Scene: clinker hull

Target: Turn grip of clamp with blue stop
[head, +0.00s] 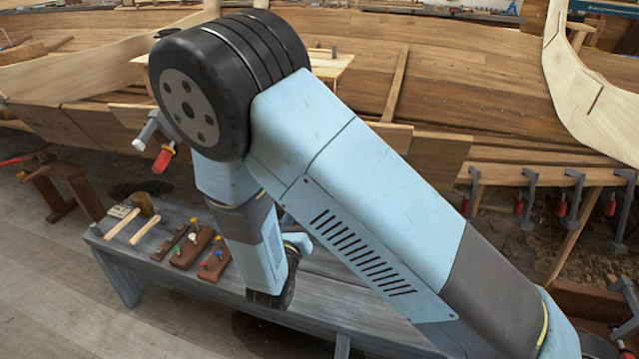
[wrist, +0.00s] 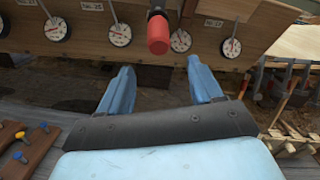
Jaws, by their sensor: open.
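My gripper (wrist: 160,85) shows in the wrist view as two pale blue fingers, spread apart with nothing between them. A clamp's red grip (wrist: 158,32) is beyond the fingertips, above the gap between them and apart from them. Its dark stem rises out of the top of the view. In the head view a red clamp grip (head: 163,158) hangs by the hull planks, left of my arm. Several grey clamps with red grips (head: 561,208) hang along the plank edge at the right. I cannot make out a blue stop on any clamp. My arm hides my gripper in the head view.
White dials (wrist: 120,35) line the plank behind the red grip. A grey bench (head: 330,298) stands below my arm, bearing a mallet (head: 145,204) and wooden blocks (head: 191,246) with coloured knobs. A brown trestle (head: 62,185) stands at the left. Floor is clear at the lower left.

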